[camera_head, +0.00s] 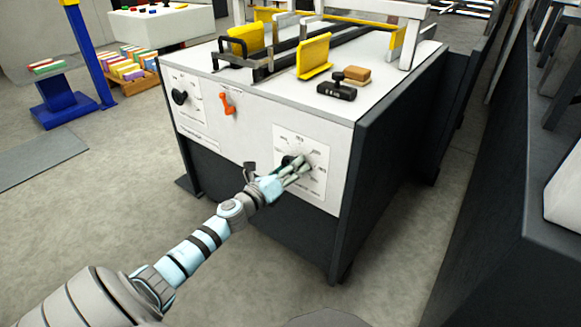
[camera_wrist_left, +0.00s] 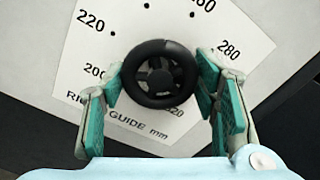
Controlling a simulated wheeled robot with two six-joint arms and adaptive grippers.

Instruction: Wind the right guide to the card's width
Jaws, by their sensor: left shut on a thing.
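My left gripper (camera_head: 298,170) is at the right dial plate (camera_head: 318,148) on the machine's front. In the left wrist view its green-padded fingers are shut on a round black handwheel (camera_wrist_left: 158,73), one at each side. The white dial plate (camera_wrist_left: 120,35) behind it shows numbers such as 200, 220 and 280 and a partly covered "GUIDE mm" label. The fingers largely hide the wheel in the head view. The right yellow guide (camera_head: 314,54) stands upright on the machine top; the left yellow guide (camera_head: 246,40) stands farther left. My right gripper is out of view.
A black handle-topped block (camera_head: 337,89) and a brown block (camera_head: 357,75) sit on the top's right front. An orange lever (camera_head: 228,103) and a black knob (camera_head: 180,97) are on the front, left of my gripper. The floor before the machine is clear.

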